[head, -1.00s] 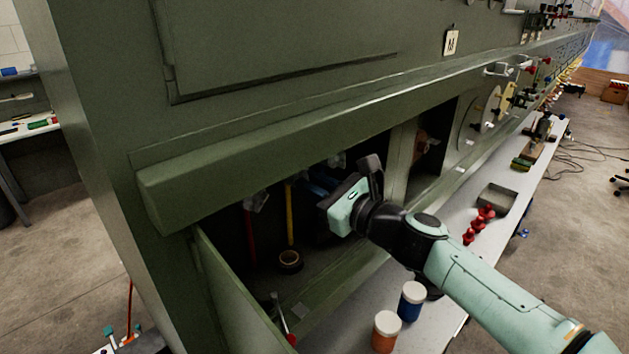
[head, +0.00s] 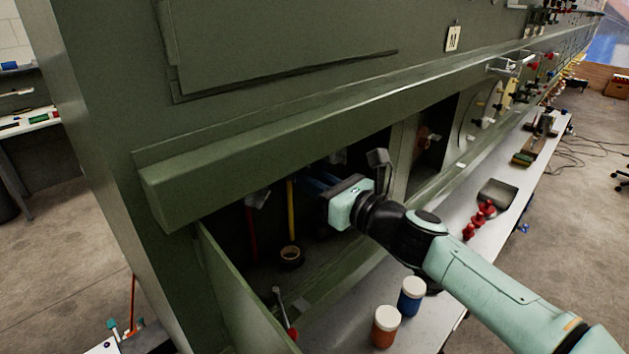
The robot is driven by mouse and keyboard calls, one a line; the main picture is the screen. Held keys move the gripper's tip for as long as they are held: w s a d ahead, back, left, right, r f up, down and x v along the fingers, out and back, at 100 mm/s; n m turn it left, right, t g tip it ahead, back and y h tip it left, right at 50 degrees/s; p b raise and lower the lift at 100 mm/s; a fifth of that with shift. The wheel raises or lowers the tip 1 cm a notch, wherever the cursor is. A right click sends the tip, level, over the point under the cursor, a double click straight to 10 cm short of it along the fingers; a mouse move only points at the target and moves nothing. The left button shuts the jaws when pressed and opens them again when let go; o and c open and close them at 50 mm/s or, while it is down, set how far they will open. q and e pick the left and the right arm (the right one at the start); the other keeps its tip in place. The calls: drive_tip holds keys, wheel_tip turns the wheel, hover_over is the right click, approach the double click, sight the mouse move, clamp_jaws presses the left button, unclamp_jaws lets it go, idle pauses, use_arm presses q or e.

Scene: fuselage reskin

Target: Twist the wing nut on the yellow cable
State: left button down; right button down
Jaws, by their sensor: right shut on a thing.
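The yellow cable (head: 291,210) hangs upright inside the open bay of the green fuselage panel. My right gripper (head: 303,181) reaches into the bay from the right, with its dark blue fingers at the upper end of the yellow cable. It is shut on the wing nut there, which the fingers and shadow hide. A red cable (head: 252,232) hangs to the left, with a pale grey wing nut (head: 258,199) near its top. Another pale fitting (head: 338,157) shows above the gripper, partly in shadow. My left gripper is not in view.
A roll of tape (head: 291,256) lies on the bay floor below the yellow cable. A green door flap (head: 235,290) stands open at the bay's left. Blue (head: 411,297) and orange (head: 386,326) jars stand on the bench below my right arm. The panel's lip (head: 300,150) overhangs the bay.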

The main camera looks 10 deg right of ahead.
drive_tip(key=c, duration=1.2)
unclamp_jaws()
drive_tip(key=b+v, duration=0.1)
drive_tip(key=v, duration=1.2)
drive_tip(key=shift+s+d, duration=0.15)
